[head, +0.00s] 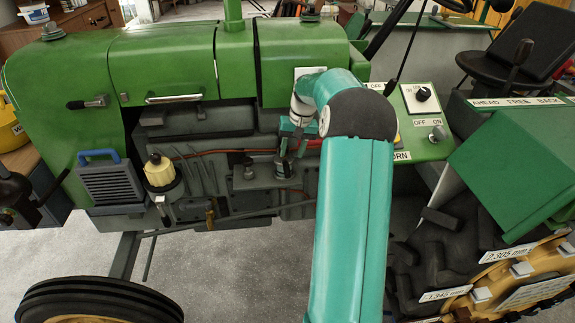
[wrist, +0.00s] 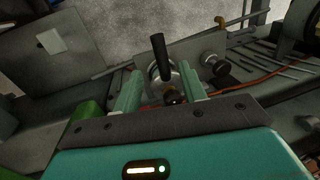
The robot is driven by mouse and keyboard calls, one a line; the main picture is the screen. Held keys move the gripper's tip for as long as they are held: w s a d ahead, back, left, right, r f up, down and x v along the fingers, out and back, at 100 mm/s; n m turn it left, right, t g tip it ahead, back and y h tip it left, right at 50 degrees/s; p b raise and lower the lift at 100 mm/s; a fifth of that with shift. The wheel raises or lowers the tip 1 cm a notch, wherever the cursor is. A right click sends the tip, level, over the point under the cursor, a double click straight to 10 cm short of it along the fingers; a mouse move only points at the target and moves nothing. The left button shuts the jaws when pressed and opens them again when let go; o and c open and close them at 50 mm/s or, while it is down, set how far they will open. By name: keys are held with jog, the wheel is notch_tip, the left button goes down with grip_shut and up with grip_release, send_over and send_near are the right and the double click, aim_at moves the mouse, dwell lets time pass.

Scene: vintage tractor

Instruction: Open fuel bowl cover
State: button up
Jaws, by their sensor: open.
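My gripper (head: 287,160) is open in front of the green tractor's engine side, pointing down beside the engine. In the wrist view, its two pale green fingers (wrist: 158,80) stand apart. Between and just beyond them is a round metal fitting (wrist: 172,76) with a black upright lever (wrist: 160,54) and a small brown knob (wrist: 174,96). I cannot tell whether this fitting is the fuel bowl cover or whether the fingers touch it. In the head view, my gripper and arm partly hide this area. A cream-topped bowl (head: 160,171) sits further left on the engine.
A dark round knob (wrist: 208,59) and an orange cable (wrist: 256,79) lie right of the fingers in the wrist view. A control panel (head: 424,102) is right of my arm, with a large rear wheel (head: 450,235) below. Grey floor (head: 225,270) is open in front.

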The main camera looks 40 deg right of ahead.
aim_at(287, 168)
jog(key=f, duration=0.4)
jog(key=w+a+f, duration=0.1)
jog(key=f, duration=0.1)
jog(key=shift+f, duration=0.2)
grip_shut()
